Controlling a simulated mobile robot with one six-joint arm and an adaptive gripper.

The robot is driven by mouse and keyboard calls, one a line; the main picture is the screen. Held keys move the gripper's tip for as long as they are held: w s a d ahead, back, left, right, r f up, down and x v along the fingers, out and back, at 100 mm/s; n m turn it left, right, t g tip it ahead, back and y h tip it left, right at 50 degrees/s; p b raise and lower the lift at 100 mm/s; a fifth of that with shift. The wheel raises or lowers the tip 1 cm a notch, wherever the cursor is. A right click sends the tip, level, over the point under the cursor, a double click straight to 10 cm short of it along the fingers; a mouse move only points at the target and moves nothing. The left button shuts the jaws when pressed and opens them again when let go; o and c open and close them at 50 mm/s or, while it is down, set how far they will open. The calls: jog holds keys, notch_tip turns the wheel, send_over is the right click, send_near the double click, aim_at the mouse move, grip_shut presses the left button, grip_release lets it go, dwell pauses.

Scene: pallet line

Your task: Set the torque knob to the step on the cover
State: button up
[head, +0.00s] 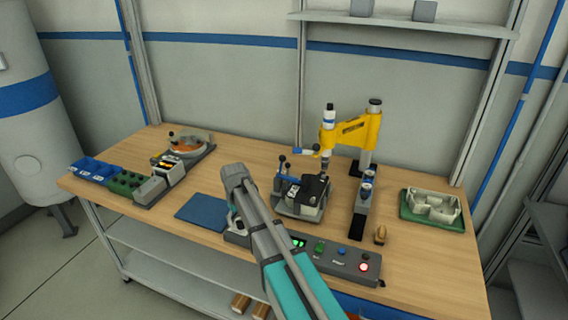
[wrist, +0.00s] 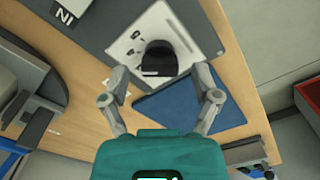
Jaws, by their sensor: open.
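The black torque knob (wrist: 157,58) shows in the wrist view on a white dial plate (wrist: 182,32) with small dark marks. A pale line shows on the knob's near edge. My gripper (wrist: 160,75) is open, its two fingers apart on either side of the knob's near side; I cannot tell whether either touches it. In the head view my arm hides the knob and most of its plate. A fixture with a black top (head: 315,188) stands right of my arm; no step on a cover can be read.
A control box (head: 335,256) with green digits and a red-lit button runs along the front edge. A blue mat (head: 203,212) lies left of my arm. A yellow press (head: 350,130) stands behind, and a green tray (head: 420,218) lies at right.

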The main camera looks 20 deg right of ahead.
jog(key=n, duration=0.7)
jog(key=shift+s+a, duration=0.1)
notch_tip(320, 180, up, 14)
jog(key=p, duration=1.4)
jog(key=s+d+f+m+b, duration=0.5)
jog(key=s+f+b, duration=0.2)
jog(key=s, duration=0.3)
jog(key=s+d+f+m+b, duration=0.4)
jog(key=s+f+m+b, duration=0.15)
jog(key=s, duration=0.55)
jog(key=w+d+r+m+p, duration=0.4)
jog(key=w+r+m+p, duration=0.2)
jog(key=w, duration=0.3)
jog(key=w+d+r+m+y+p, duration=0.1)
jog(key=w+d+r+m+p, duration=0.3)
jog(key=w+m, duration=0.5)
jog(key=w+d+r+m+g+p, duration=0.1)
jog(key=w+d+r+m+p, duration=0.4)
jog(key=w+r+m+p, duration=0.3)
jog(key=shift+w+r, duration=0.2)
jog(key=shift+w, duration=0.4)
